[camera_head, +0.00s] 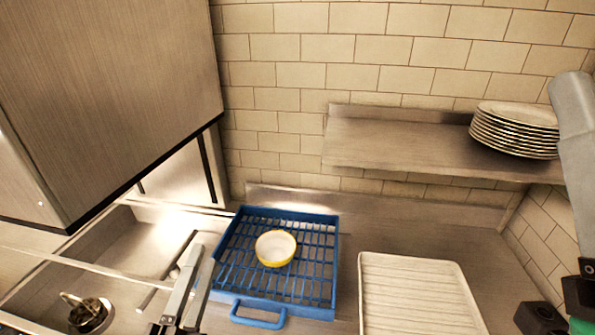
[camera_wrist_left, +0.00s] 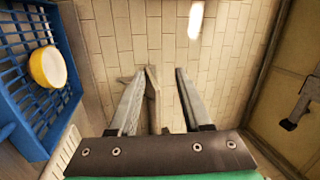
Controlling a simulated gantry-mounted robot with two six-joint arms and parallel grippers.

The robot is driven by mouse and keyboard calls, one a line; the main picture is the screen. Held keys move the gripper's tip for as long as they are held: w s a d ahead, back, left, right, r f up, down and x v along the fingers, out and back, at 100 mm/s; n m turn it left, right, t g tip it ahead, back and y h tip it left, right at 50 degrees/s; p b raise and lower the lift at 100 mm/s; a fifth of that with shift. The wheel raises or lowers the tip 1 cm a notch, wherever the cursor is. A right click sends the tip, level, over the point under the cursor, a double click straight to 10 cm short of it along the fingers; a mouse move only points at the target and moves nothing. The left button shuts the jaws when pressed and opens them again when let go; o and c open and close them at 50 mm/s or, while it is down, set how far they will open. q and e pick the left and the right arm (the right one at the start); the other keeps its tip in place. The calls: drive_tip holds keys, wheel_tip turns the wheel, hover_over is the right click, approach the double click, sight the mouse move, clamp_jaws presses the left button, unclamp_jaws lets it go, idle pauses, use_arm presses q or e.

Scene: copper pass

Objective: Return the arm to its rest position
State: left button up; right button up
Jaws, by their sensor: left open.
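My left gripper (camera_head: 198,254) is at the lower left of the head view, left of the blue rack. Its two grey fingers are apart with nothing between them. In the left wrist view the fingers (camera_wrist_left: 160,78) also stand apart and empty, with the tiled wall behind. Dark parts and a bit of green of my right arm (camera_head: 577,292) show at the lower right edge of the head view. Its fingertips cannot be made out.
A yellow bowl with a pale inside (camera_head: 276,249) sits in a blue rack (camera_head: 285,305), apart from my left gripper. A ribbed white tray (camera_head: 415,295) lies to the right. Stacked plates (camera_head: 515,130) stand on a wall shelf (camera_head: 400,145). A sink (camera_head: 130,250) is at left, under a metal hood (camera_head: 110,90).

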use_arm(q)
drive_tip(key=s+a+r+n+t+p, duration=0.1)
drive_tip(key=s+r+n+t, duration=0.2)
drive_tip(key=r, duration=1.1)
drive_tip(key=s+a+r+n+t+p, duration=0.1)
drive_tip(key=s+r+n, duration=0.6)
drive_tip(key=r+n, duration=0.7)
drive_tip(key=a+r+t, duration=0.1)
drive_tip(key=t, duration=0.1)
drive_tip(key=shift+r+t, duration=0.25)
drive_tip(key=shift+t, duration=0.05)
